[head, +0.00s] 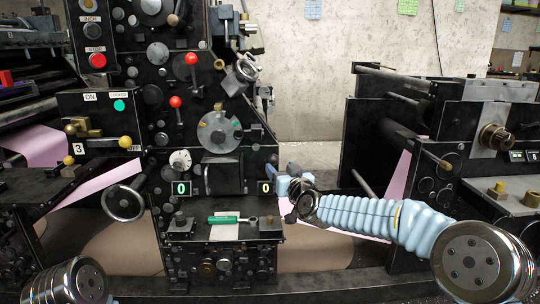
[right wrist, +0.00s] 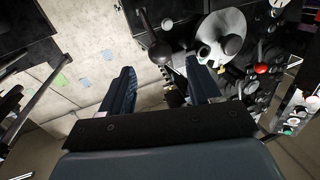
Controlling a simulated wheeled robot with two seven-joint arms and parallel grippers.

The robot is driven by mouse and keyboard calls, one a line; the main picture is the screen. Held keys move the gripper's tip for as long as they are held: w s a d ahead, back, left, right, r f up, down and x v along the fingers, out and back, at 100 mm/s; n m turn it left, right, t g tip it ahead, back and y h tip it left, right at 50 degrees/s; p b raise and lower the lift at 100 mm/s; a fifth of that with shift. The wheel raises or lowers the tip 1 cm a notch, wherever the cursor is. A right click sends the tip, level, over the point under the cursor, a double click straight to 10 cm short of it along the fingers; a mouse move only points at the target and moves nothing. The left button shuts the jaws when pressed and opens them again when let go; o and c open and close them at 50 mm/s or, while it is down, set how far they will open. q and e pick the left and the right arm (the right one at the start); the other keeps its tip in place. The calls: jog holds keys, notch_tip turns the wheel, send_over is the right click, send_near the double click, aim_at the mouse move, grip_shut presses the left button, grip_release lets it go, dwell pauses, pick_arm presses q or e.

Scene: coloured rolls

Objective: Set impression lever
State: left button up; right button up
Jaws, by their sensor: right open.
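No lever carries a label I can read as impression. In the head view a red-knobbed lever (head: 191,59) stands high on the black press (head: 215,215), with a second red-knobbed lever (head: 175,102) below it. My right gripper (head: 283,186) is at the right edge of the press, below the grey disc (head: 219,132). In the right wrist view its two dark fingers (right wrist: 162,77) are apart with nothing gripped. A dark ball-ended lever (right wrist: 160,52) shows beyond the gap between them, and the grey disc (right wrist: 226,36) is beside it. My left gripper is out of view.
A green-handled tool (head: 223,219) lies on the press's lower shelf. A handwheel (head: 123,202) sticks out at the left. Another black machine (head: 460,110) stands at the right, with pink paper (head: 398,180) beside it. A concrete wall (head: 310,80) is behind.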

aim_at(274, 161)
jog(key=p+x, duration=0.2)
jog(key=x, duration=0.7)
jog(key=shift+w+f, duration=0.1)
jog(key=shift+w, duration=0.3)
jog(key=shift+c, duration=0.4)
grip_shut()
